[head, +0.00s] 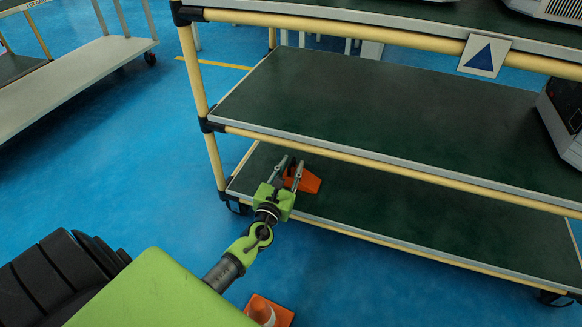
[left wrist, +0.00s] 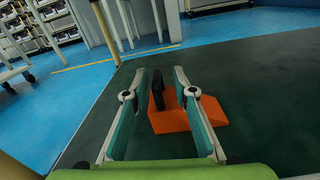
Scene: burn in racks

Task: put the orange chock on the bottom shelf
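The orange chock (head: 308,181) sits on the dark green bottom shelf (head: 430,220) of the rack, near its left end. In the left wrist view the chock (left wrist: 180,120) shows a black upright handle. My left gripper (head: 292,163) reaches in over the front edge of that shelf, low over the chock. In the left wrist view its two fingers (left wrist: 160,76) are spread, with the handle between them and a gap visible to each side. The fingers partly hide the chock. My right gripper is not in view.
The middle shelf (head: 380,110) lies above the gripper, with a cream front rail and post on the left. A blue-triangle sign (head: 484,56) hangs on the top rail. Machines stand at the right. An orange and white cone (head: 262,312) is on the floor. The bottom shelf's right side is bare.

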